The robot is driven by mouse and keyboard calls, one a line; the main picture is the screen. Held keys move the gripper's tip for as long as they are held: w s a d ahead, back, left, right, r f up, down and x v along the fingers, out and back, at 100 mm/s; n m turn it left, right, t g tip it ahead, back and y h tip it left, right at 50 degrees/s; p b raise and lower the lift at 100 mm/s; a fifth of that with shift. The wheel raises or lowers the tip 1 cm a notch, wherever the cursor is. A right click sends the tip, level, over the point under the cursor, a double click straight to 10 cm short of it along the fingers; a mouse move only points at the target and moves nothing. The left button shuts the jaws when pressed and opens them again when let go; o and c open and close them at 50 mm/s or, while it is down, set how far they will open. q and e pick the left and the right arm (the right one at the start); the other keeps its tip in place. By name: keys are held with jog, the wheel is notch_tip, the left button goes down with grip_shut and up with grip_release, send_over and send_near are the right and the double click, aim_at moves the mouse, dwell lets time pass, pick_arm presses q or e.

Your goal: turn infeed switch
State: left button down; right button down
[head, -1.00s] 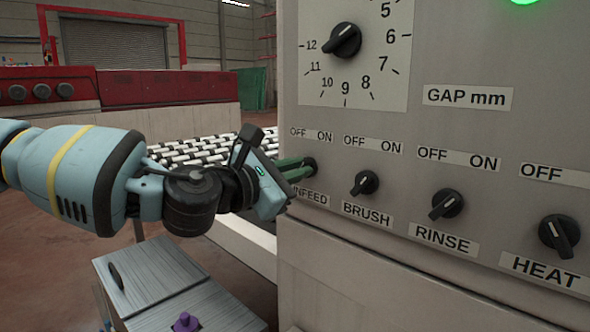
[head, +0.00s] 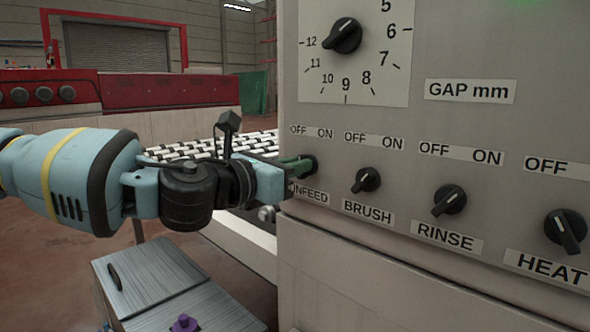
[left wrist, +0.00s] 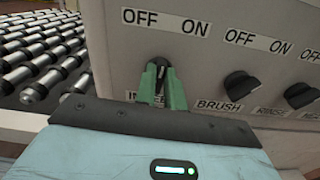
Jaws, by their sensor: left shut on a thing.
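The infeed switch is a black knob on the grey panel (head: 400,235), below an OFF/ON label and above the INFEED label, at the panel's left edge. It shows in the left wrist view (left wrist: 159,63) between the green fingers. My left gripper (head: 303,164) comes in from the left and is shut on this knob; its fingers (left wrist: 161,83) sit on either side of it. In the wrist view the gripper body hides part of the INFEED label. The knob's exact pointer angle is mostly hidden. My right gripper is not in view.
Black knobs for BRUSH (head: 366,180), RINSE (head: 449,199) and HEAT (head: 566,232) run to the right along the panel. A gap dial (head: 344,36) is above. A roller conveyor (left wrist: 42,55) lies left of the panel. A grey cabinet (head: 150,275) stands below my arm.

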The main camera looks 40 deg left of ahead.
pick_arm(q)
jog(key=n, duration=0.3)
jog(key=n+b, duration=0.1)
jog(key=n, duration=0.3)
jog(key=shift+a+f+n, duration=0.1)
jog(key=shift+a+n, duration=0.1)
jog(key=shift+n, duration=0.1)
dwell(0.5)
jog(key=c, duration=1.5)
grip_release()
